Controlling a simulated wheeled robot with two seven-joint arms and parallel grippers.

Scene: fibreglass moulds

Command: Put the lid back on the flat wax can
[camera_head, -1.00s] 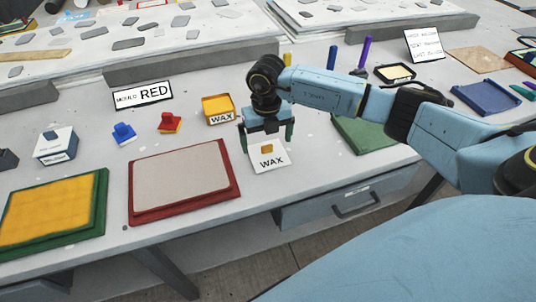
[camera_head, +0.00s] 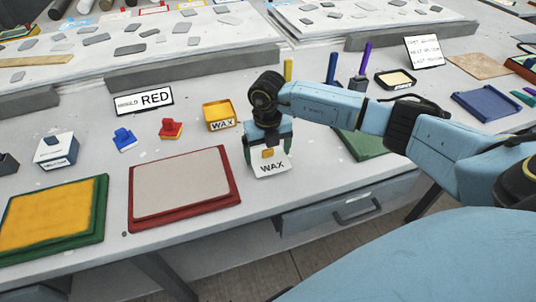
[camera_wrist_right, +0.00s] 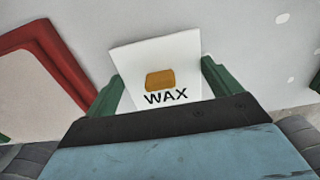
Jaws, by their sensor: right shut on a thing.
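The flat wax can (camera_head: 220,115) is a yellow, open square box with a white WAX label on its front, on the table left of my right gripper. The lid also shows in the right wrist view (camera_wrist_right: 160,65) between the fingers (camera_wrist_right: 162,85). Whether the lid touches the table is hard to tell. My left gripper is not in view.
A red-framed mould (camera_head: 184,188) lies left of the lid. A blue piece (camera_head: 124,139) and a red piece (camera_head: 171,128) stand left of the can. A MOULD RED sign (camera_head: 143,99) stands behind them. A green board (camera_head: 365,145) lies right of my gripper.

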